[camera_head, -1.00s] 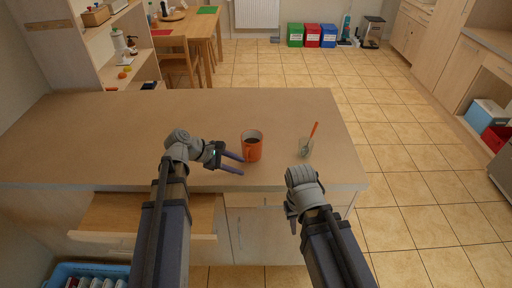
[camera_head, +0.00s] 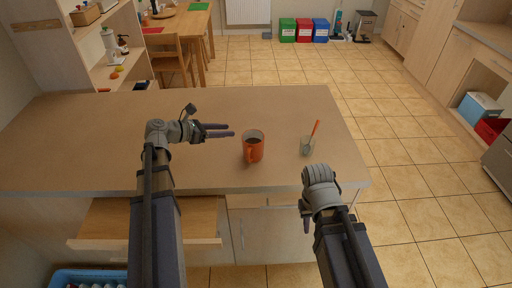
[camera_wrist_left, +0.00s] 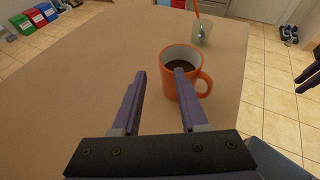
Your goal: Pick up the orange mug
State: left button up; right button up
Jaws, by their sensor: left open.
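The orange mug (camera_head: 254,149) stands upright on the counter with dark liquid inside; its handle faces the front of the counter in the head view. In the left wrist view the mug (camera_wrist_left: 176,88) is just beyond my fingertips, its handle to the right. My left gripper (camera_head: 231,130) is open and empty, to the left of the mug and apart from it. In the left wrist view its two purple fingers (camera_wrist_left: 160,72) are spread, the right one overlapping the mug's front. My right arm's wrist (camera_head: 320,185) is at the counter's front edge; its fingers are mostly hidden.
A clear glass (camera_head: 307,146) with an orange-handled utensil stands right of the mug. The beige counter (camera_head: 100,135) is otherwise clear. An open drawer (camera_head: 150,218) juts out below its front edge. A blue crate (camera_head: 65,278) is at lower left.

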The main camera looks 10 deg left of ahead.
aim_at(246, 132)
pick_arm(q)
jog(key=b+x, duration=0.3)
jog(key=x, duration=0.5)
jog(key=shift+f+b, duration=0.3)
jog(key=shift+s+a, duration=0.1)
jog(key=shift+s, duration=0.05)
grip_shut()
jog(key=shift+s, duration=0.1)
dwell(1.0)
